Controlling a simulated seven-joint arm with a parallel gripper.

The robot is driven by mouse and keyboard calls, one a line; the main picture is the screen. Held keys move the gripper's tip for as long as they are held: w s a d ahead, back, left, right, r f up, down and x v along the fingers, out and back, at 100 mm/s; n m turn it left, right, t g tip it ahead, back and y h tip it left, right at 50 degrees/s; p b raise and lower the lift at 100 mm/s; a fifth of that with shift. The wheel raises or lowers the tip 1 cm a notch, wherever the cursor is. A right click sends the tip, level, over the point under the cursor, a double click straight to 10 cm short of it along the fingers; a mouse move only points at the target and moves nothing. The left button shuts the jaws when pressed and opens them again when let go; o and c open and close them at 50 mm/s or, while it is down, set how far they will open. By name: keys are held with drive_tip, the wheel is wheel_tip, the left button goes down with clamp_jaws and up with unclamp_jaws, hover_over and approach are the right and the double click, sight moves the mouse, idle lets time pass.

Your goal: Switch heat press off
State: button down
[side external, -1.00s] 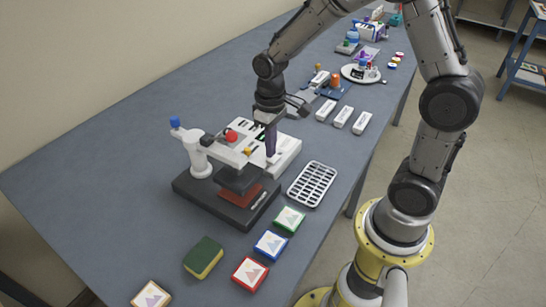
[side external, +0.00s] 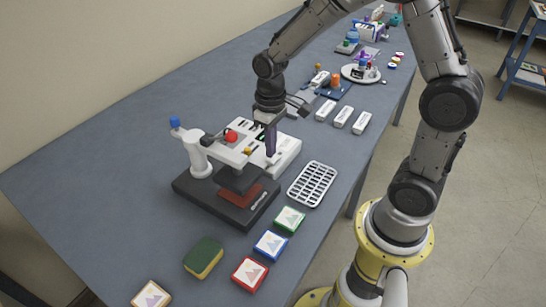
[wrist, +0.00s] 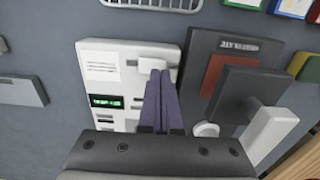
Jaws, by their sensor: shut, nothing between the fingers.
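The heat press has a dark base (side external: 215,203), a white post with a blue knob (side external: 174,122), a white arm with a red knob (side external: 232,137), and a dark upper plate over a reddish pad (side external: 240,195). Beside it is a white control box (side external: 288,150); in the wrist view its face (wrist: 100,65) shows a lit green display (wrist: 106,101), small dark slots and a raised white part (wrist: 150,62). My gripper (side external: 270,152) is shut and empty, pointing down over the box. In the wrist view its fingertips (wrist: 160,74) are at that white part; I cannot tell if they touch. The fingers hide some of the box.
A white grid rack (side external: 312,184) lies right of the press. Several picture tiles (side external: 270,244) and a green-yellow sponge (side external: 203,257) lie in front. White blocks (side external: 341,116) and a round plate (side external: 360,74) stand farther back. The table's left side is clear.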

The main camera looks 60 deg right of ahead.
drive_tip(key=shift+f, duration=0.95)
idle(0.5)
drive_tip(key=shift+r, duration=3.55)
wheel_tip(320, 180, up, 6)
drive_tip(key=t, duration=0.2)
hover_over(270, 160)
drive_tip(key=s, duration=0.1)
drive_tip(key=s+a+r+t, duration=0.1)
drive_tip(key=s+r+t, duration=0.1)
drive_tip(key=s+r, duration=0.3)
drive_tip(key=s+a+t, duration=0.1)
drive_tip(key=s, duration=1)
drive_tip(key=shift+s+f+t, duration=0.15)
drive_tip(key=shift+f+t, duration=0.15)
drive_tip(key=shift+f, duration=0.1)
